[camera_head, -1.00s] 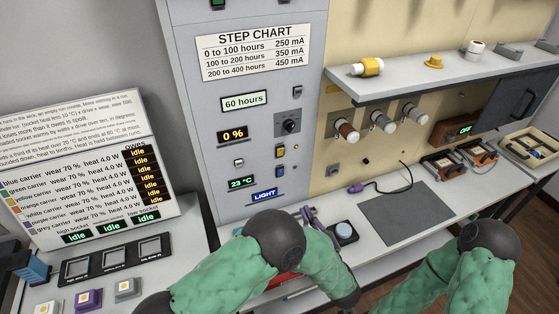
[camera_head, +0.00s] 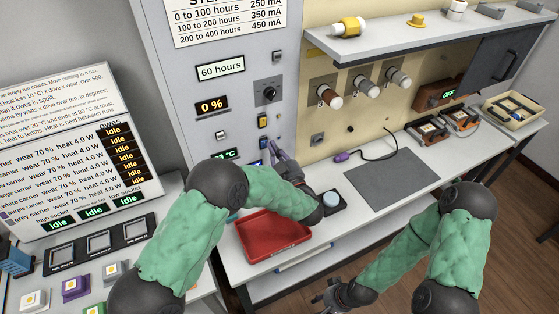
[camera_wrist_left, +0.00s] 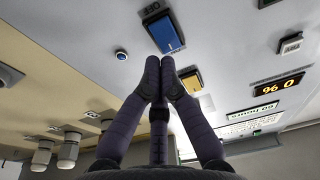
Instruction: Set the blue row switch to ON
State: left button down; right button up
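The blue switch (camera_head: 264,142) is on the grey panel, below a yellow switch (camera_head: 263,121). In the left wrist view the blue switch (camera_wrist_left: 165,33) shows large, with the yellow switch (camera_wrist_left: 191,80) nearby; which way the blue one is set I cannot tell. My left gripper (camera_head: 274,150) points up at the panel just below the blue switch. In the left wrist view its purple fingertips (camera_wrist_left: 160,65) are together with nothing between them, close to the blue switch; contact cannot be told. My right gripper (camera_head: 335,295) hangs low at the bottom, its fingers unclear.
A red tray (camera_head: 272,238) lies on the bench below my left arm. A round button box (camera_head: 332,202) and a grey mat (camera_head: 385,183) are to its right. A dark knob (camera_head: 269,92) sits higher on the panel. A shelf (camera_head: 440,40) juts out at upper right.

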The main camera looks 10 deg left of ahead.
pick_arm(q)
jog(key=shift+w+a, duration=0.3)
jog(key=shift+w, duration=0.05)
jog(key=shift+r, duration=0.1)
